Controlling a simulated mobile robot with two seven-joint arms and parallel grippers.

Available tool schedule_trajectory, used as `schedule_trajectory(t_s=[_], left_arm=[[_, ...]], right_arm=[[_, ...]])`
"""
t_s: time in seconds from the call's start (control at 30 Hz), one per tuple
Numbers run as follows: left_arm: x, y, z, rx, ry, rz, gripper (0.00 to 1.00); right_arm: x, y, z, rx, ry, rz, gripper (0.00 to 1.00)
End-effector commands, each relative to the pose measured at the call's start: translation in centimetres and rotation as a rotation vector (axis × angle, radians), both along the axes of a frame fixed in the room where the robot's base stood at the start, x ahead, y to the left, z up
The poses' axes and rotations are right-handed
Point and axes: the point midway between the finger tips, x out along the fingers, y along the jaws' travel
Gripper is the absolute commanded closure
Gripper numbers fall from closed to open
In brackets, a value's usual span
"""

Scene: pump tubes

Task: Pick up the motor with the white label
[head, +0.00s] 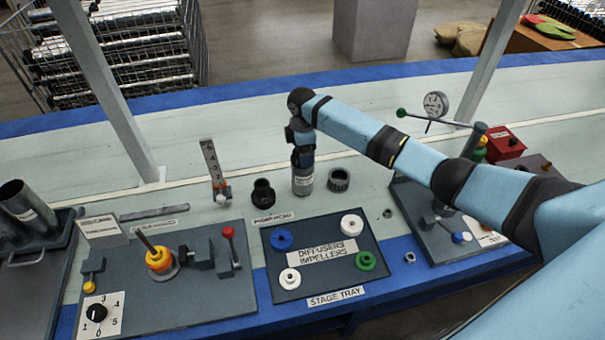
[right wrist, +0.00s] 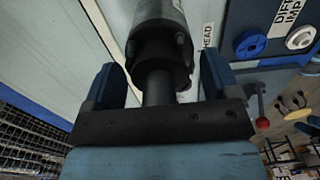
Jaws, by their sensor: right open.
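The motor with the white label (head: 303,184) is a grey cylinder standing upright on the bench behind the stage tray. In the right wrist view its dark flange and narrower neck (right wrist: 160,70) show, with part of the grey body beyond. My right gripper (right wrist: 160,88) is open, with one blue finger on each side of the dark neck and visible gaps on both sides. In the head view my right arm reaches in from the right and hides the top of the motor. My left gripper is not in view.
A black flanged part (head: 263,193) stands close left of the motor and a dark ring (head: 339,180) close right. The stage tray (head: 325,284) with coloured discs lies in front. A panel with a yellow part (head: 160,260) is at left.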

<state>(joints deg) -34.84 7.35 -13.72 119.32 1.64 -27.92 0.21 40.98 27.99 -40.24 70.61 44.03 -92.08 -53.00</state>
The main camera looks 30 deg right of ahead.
Motion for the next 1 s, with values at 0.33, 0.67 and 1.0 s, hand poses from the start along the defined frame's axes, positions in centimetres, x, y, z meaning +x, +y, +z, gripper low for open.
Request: schedule_trajectory(t_s=[0.33, 0.67, 1.0], left_arm=[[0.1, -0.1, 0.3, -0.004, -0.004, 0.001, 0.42], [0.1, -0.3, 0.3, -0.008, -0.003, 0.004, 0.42], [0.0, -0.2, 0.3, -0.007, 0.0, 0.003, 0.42]], right_arm=[[0.0, 0.0, -0.1, -0.001, -0.002, 0.0, 0.5], [0.3, 0.0, 0.5, 0.002, -0.01, 0.0, 1.0], [0.3, 0.0, 0.9, 0.002, -0.01, 0.0, 1.0]])
